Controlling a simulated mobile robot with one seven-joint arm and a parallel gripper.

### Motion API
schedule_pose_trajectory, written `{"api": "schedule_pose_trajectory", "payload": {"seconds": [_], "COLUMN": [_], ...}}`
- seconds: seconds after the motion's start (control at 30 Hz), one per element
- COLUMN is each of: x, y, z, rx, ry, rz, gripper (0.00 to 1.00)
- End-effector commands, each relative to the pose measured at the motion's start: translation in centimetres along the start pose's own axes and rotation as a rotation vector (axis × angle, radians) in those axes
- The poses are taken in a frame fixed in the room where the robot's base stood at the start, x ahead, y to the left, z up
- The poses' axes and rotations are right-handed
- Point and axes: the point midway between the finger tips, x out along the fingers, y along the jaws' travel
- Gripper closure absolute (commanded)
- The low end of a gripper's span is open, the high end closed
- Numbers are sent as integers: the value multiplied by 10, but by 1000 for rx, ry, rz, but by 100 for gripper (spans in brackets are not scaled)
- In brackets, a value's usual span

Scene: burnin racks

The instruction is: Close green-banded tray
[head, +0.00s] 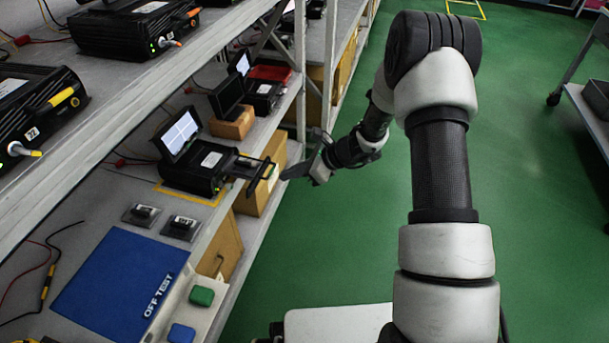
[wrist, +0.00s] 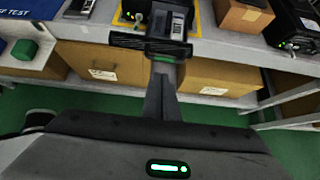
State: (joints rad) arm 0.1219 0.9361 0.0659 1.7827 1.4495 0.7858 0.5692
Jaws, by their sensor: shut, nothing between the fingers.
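A black test unit (head: 197,168) with a small lit screen (head: 180,133) sits on the middle shelf. Its tray (head: 245,166) is pulled out past the shelf edge, with a small green mark at its front end. In the wrist view the tray's black front bar (wrist: 125,41) lies across the top, with a small grey module (wrist: 178,24) behind it. My gripper (head: 284,176) is shut and empty, just outside the tray front. In the wrist view the fingers (wrist: 163,66) point at the bar; I cannot tell whether they touch it.
A blue OFF TEST mat (head: 120,280) and two small modules (head: 142,213) lie on the shelf to the left. Cardboard boxes (head: 228,245) stand below. More black units (head: 130,25) line the upper shelf. The green aisle floor (head: 310,250) is open.

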Motion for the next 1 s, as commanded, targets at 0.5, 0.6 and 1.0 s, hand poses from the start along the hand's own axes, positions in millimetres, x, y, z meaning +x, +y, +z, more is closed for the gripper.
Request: {"api": "schedule_pose_trajectory", "payload": {"seconds": [0.5,0.6,1.0], "x": [12,13,82], "y": [0,0,-1], "z": [16,16,72], "rx": [1,0,-2], "ry": [0,0,0], "rz": [-1,0,3], "gripper": [100,100,100]}}
